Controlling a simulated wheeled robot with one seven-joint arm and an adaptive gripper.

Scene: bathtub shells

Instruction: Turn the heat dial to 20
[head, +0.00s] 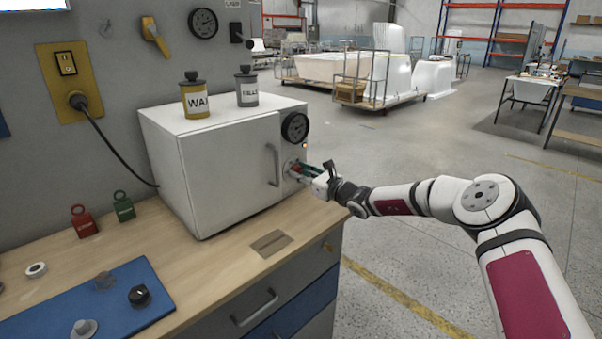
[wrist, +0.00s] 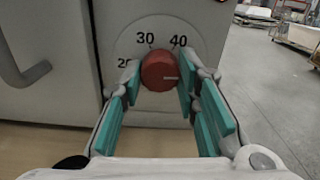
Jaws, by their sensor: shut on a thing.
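The heat dial is a red round knob (wrist: 160,71) on the front of a white oven (head: 231,158), below a black gauge. Numbers 20, 30 and 40 (wrist: 179,41) show around it in the wrist view. A pale mark on the knob points right, past the 40. My gripper (wrist: 158,78) is shut on the knob, one teal finger pad on each side. In the head view my gripper (head: 306,172) reaches the oven front from the right and hides most of the knob.
A door handle (head: 272,164) stands out left of the knob. Two labelled jars (head: 194,97) stand on the oven. The wooden bench (head: 215,262) carries padlocks (head: 84,221) and a blue mat (head: 137,311) with loose knobs. Open floor lies to the right.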

